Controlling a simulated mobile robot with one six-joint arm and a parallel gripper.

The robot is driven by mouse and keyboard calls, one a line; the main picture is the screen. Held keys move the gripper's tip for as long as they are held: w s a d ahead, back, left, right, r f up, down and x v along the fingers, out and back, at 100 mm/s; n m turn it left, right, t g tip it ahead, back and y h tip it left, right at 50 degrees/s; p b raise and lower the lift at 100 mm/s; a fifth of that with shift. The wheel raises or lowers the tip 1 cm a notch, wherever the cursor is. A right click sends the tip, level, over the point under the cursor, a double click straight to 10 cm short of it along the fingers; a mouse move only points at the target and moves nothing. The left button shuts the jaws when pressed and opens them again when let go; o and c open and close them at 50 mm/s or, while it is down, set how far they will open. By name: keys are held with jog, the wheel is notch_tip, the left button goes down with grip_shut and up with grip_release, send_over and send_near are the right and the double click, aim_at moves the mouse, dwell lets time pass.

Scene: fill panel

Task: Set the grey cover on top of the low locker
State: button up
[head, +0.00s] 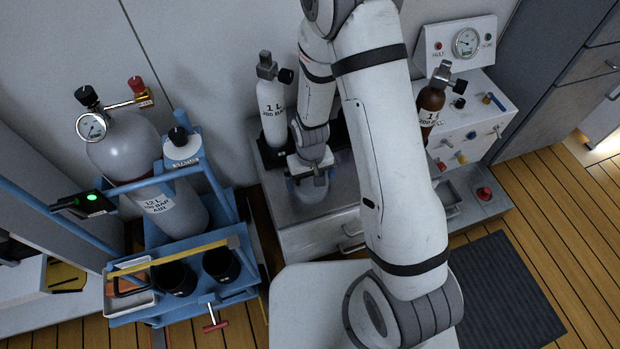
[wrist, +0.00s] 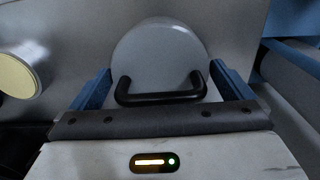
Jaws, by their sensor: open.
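The grey cover (wrist: 160,55) is a smooth round lid with a black bar handle (wrist: 160,95). In the wrist view it lies just beyond my gripper (wrist: 160,84), whose two blue fingers stand apart on either side of the handle. I see no clear contact between the fingers and the handle. In the head view my gripper (head: 309,178) points down over the cover (head: 313,194), which appears to rest on the metal top of the low locker (head: 345,214). My arm hides part of the locker.
A white bottle (head: 272,108) stands left of my gripper, and a brown bottle (head: 430,103) stands right of my arm beside the white valve panel (head: 470,125). A blue cart (head: 225,292) with a large grey cylinder (head: 135,150) is at left. A dark mat (head: 505,290) lies on the floor.

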notch_tip(320, 180, up, 12)
jog(key=p, duration=0.3)
jog(key=shift+f, duration=0.25)
jog(key=s+d+r+m, duration=0.1)
jog(key=s+d+r, duration=0.3)
jog(key=r, duration=0.3)
jog(key=s+d+r+m+t, duration=0.1)
jog(key=s+d+r, duration=0.3)
jog(key=r, duration=0.3)
jog(key=s+d+r+m, duration=0.1)
jog(key=s+d+r, duration=0.3)
jog(key=r, duration=0.3)
jog(key=shift+s+d, duration=0.15)
jog(key=shift+s, duration=0.05)
